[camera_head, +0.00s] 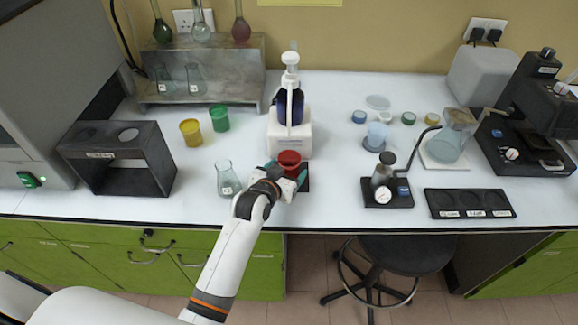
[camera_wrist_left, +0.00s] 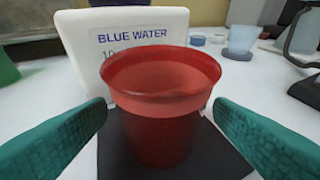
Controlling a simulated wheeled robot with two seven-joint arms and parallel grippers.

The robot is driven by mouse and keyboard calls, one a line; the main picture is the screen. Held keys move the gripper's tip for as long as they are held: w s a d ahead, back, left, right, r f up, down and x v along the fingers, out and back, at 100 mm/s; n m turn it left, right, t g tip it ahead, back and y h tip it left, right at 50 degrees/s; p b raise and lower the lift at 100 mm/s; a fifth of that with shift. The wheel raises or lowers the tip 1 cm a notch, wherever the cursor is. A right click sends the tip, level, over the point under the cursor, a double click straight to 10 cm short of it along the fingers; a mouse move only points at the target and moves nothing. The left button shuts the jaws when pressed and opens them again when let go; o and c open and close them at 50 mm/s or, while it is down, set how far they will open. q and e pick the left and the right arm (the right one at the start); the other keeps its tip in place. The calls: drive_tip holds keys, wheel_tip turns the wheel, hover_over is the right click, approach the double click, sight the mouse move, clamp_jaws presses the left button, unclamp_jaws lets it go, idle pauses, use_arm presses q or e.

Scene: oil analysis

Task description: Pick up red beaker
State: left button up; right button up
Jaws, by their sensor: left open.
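The red beaker (camera_head: 290,158) stands upright on a dark square pad, in front of the white base of the blue water dispenser (camera_head: 289,130). In the left wrist view the red beaker (camera_wrist_left: 160,110) fills the middle, and the dark pad (camera_wrist_left: 215,160) shows under it. My left gripper (camera_head: 288,173) is at the beaker from the front. Its two green fingers are open, one on each side of the beaker, with visible gaps between fingers and beaker in the wrist view. My right gripper is out of view.
Yellow (camera_head: 191,132) and green (camera_head: 219,118) beakers stand farther back left. A black stand (camera_head: 117,158) is at the left. A small instrument (camera_head: 388,190) and black tray (camera_head: 470,203) lie right, with clear table between.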

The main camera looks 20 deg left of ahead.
use_arm(q)
drive_tip(key=shift+x, duration=1.2)
drive_tip(key=c, duration=1)
drive_tip(key=shift+c, duration=0.9)
drive_tip(key=shift+r, duration=0.1)
